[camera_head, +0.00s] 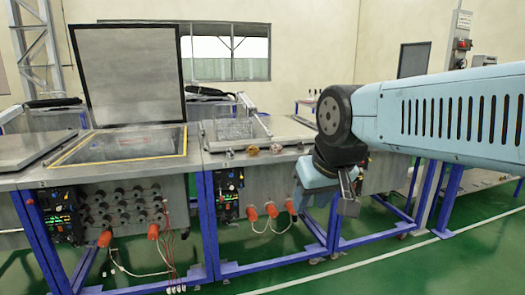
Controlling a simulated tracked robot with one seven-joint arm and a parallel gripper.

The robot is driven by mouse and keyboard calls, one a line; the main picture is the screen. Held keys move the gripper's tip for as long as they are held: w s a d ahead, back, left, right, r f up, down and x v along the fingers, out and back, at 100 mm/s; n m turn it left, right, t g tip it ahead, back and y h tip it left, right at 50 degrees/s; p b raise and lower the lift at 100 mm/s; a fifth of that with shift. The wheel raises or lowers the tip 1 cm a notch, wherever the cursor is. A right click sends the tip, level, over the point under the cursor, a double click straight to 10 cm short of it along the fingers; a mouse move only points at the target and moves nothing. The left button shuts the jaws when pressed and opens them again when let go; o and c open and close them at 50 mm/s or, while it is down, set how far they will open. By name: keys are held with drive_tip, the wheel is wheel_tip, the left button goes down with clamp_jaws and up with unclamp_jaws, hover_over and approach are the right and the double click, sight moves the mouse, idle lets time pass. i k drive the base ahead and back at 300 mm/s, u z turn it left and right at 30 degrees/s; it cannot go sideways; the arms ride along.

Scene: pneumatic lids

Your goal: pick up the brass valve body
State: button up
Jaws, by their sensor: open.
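Several small objects lie in a row along the front edge of the right-hand metal bench. One is a brass-coloured piece (253,151), which looks like the valve body, though it is too small to be sure. Another small reddish-brown piece (277,149) lies just to its right. My gripper (348,200) hangs in front of the bench, to the right of these pieces and lower in the picture. It points down, is open and looks empty. It is apart from the small pieces.
A raised lid (128,75) stands open over the left bench, whose opening has a yellow-edged rim (68,160). Orange plugs and hanging cables are on the bench fronts. Green floor (470,240) is clear at right.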

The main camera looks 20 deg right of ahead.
sight(253, 150)
drive_tip(key=k, duration=1.25)
drive_tip(key=z, duration=0.55)
drive_tip(key=i, duration=1.05)
drive_tip(key=z, duration=0.85)
drive_tip(key=i, duration=1.4)
drive_tip(key=u, duration=0.3)
drive_tip(key=i, duration=1.1)
drive_tip(key=u, duration=1.1)
drive_tip(key=i, duration=0.75)
drive_tip(key=u, duration=0.55)
drive_tip(key=k, duration=0.2)
drive_tip(key=u, duration=0.05)
